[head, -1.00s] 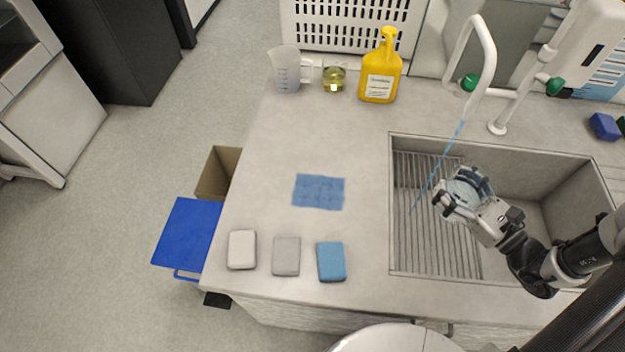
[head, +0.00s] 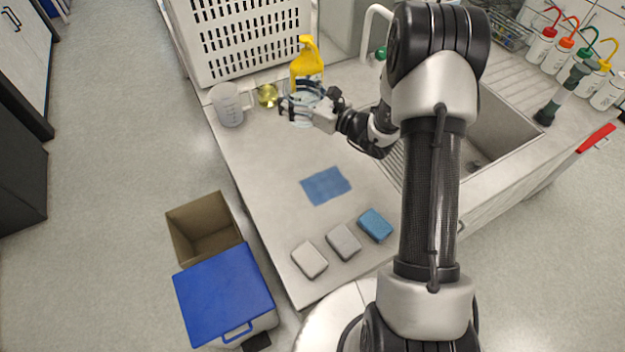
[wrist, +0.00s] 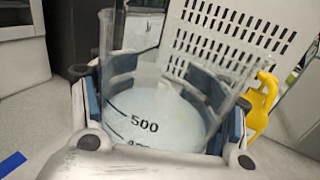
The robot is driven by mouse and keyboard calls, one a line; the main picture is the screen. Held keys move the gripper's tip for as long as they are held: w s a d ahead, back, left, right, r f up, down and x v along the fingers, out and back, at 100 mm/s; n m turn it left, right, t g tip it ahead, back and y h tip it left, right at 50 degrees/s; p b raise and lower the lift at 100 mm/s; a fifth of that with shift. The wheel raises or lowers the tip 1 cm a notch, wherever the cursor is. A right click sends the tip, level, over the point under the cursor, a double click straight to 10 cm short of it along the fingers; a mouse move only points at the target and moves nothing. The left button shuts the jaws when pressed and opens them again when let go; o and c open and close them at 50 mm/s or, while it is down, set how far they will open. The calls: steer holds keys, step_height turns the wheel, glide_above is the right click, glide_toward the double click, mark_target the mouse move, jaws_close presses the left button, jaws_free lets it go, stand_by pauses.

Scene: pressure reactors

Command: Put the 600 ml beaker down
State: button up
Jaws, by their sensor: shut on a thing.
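My gripper (head: 298,103) is shut on the 600 ml beaker (wrist: 160,112), a clear glass beaker with black marks, of which "500" is readable. In the wrist view the beaker stands between the two fingers and fills the middle. In the head view the beaker (head: 306,92) is mostly hidden by the fingers. The gripper is at the back of the counter, in front of the yellow bottle. Whether the beaker touches the counter (head: 262,150) cannot be told.
A clear measuring jug (head: 229,106) and a small flask of yellow liquid (head: 267,95) stand left of the gripper. The yellow bottle (head: 306,60) is just behind. A blue cloth (head: 325,186) and three sponges lie nearer. The sink (head: 490,125) is to the right.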

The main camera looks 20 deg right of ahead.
steer(key=shift+w+r, duration=0.7)
steer(key=shift+r, duration=0.3)
steer(key=shift+w+d+f+m+h, duration=0.1)
steer(key=shift+w+d+m+h, duration=0.05)
steer(key=shift+w+m+h, duration=0.15)
step_height(320, 180, down, 19)
steer(key=b, duration=0.5)
steer(key=shift+f, duration=0.2)
steer(key=shift+f, duration=0.15)
steer(key=o, duration=1.3)
steer(key=shift+o, duration=0.2)
